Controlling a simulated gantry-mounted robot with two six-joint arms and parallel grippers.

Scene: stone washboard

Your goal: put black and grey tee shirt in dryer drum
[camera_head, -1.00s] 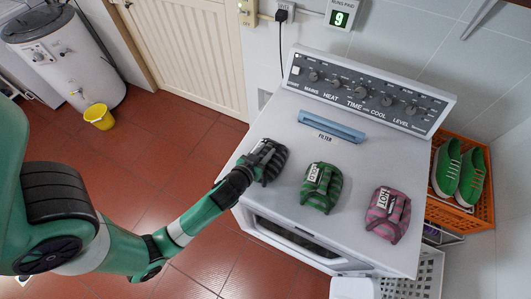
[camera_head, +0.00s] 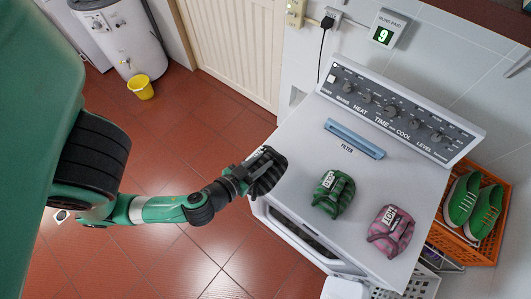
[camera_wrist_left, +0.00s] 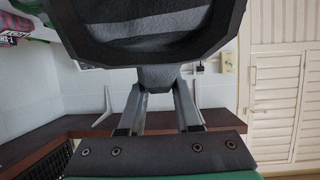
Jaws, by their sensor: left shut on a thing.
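The black and grey tee shirt (camera_head: 268,175), a folded dark bundle, is at the left edge of the dryer top in the head view. My left gripper (camera_head: 250,172) is shut on it. In the left wrist view the shirt (camera_wrist_left: 150,50) fills the upper middle, held between the two finger tips (camera_wrist_left: 160,85), seemingly raised clear of the surface. The white dryer (camera_head: 310,140) stands right of the gripper. Its front face (camera_head: 300,235) is seen steeply from above, and the inside of the drum is hidden. My right gripper is not in view.
A green striped folded shirt (camera_head: 334,194) and a pink striped one (camera_head: 390,232) lie on the dryer top. An orange crate (camera_head: 470,250) with green shoes stands at right. Red floor tiles (camera_head: 180,240) are clear at left. A yellow bucket (camera_head: 140,87) is farther back.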

